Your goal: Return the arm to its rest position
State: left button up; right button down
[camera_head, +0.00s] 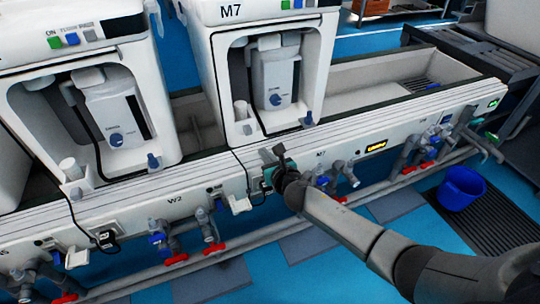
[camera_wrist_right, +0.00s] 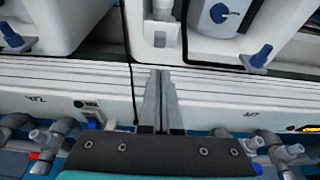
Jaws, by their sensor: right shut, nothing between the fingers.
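My right arm comes in from the lower right of the head view. Its gripper (camera_head: 277,155) is close to the front panel of the test line, between the labels W2 and M7. In the right wrist view the gripper's two fingers (camera_wrist_right: 161,100) lie together, with nothing between them. They point at the white panel (camera_wrist_right: 215,96) below the machines. Whether the fingertips touch the panel, I cannot tell. My left gripper is in neither view.
The machine labelled M7 (camera_head: 230,50) and another white machine (camera_head: 30,75) stand behind the panel. Pipes with red valve handles (camera_head: 415,168) stick out along the front. A blue bucket (camera_head: 461,188) stands on the floor at right. Blue floor (camera_head: 330,250) shows in front.

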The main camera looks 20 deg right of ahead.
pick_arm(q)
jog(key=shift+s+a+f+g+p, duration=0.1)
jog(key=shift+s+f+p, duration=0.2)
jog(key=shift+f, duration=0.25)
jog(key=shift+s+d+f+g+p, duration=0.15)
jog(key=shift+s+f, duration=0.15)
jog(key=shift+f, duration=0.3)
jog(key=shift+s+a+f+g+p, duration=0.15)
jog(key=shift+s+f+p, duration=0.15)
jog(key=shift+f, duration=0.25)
pick_arm(e)
jog(key=shift+v, duration=1.9)
